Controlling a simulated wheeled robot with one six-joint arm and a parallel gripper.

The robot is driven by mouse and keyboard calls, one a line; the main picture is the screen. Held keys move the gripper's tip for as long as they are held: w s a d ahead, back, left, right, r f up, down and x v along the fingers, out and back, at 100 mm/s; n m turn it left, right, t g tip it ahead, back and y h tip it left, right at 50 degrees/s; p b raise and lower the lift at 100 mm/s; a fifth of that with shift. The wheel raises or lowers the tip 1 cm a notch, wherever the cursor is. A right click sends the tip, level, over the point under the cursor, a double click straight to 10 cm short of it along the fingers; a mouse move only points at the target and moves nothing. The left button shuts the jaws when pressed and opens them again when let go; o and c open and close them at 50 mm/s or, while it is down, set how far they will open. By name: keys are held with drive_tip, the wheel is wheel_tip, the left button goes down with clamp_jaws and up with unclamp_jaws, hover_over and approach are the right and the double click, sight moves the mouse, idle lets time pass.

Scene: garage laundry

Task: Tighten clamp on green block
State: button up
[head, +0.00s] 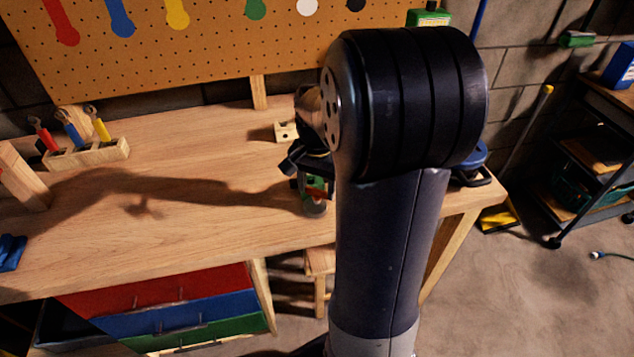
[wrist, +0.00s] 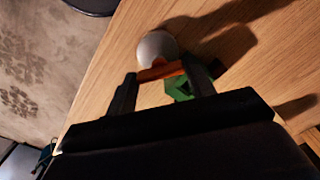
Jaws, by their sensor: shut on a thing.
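The clamp (head: 315,208) stands near the front edge of the workbench, partly hidden by my gripper and arm. In the wrist view its rounded grey part (wrist: 157,46) shows just beyond my fingertips. An orange-brown bar (wrist: 158,73) spans between my two fingers. The green block (wrist: 178,88) is just behind that bar, near the right finger; a little green also shows in the head view (head: 317,193). My gripper (wrist: 160,69) is shut on the orange-brown bar, which looks like part of the clamp. How tightly the clamp presses the block cannot be seen.
The wooden workbench (head: 200,215) is mostly clear to the left. A small wooden block (head: 286,132) lies behind the clamp. A wooden rack (head: 90,153) with several coloured tools stands at left. A blue object (head: 474,158) sits at the right end. Drawers (head: 180,312) are below.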

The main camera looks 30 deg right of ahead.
sight(317, 189)
drive_tip(key=m, duration=0.3)
drive_tip(key=shift+m+p, duration=0.3)
drive_tip(key=shift+m, duration=1.9)
drive_tip(key=o, duration=1)
wheel_tip(317, 189, up, 11)
drive_tip(key=shift+f, duration=0.1)
